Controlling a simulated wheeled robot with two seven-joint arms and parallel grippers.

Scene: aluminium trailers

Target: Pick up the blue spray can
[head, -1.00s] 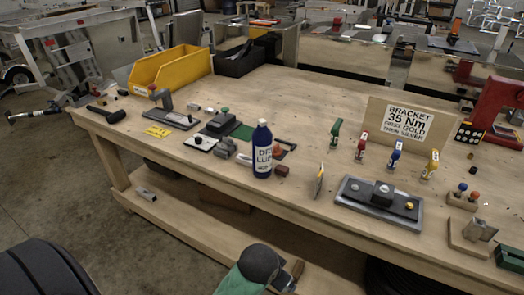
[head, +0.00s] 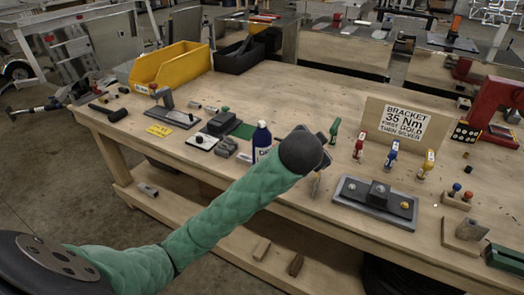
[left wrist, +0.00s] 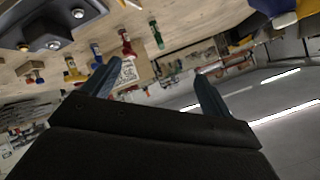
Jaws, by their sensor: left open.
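A blue and white shape (left wrist: 285,8) at that view's top right may be part of the can; I cannot tell. My right gripper is not in view.
Left of the can are a black clamp block (head: 222,122) and a yellow bin (head: 170,68). The middle back of the bench is clear.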

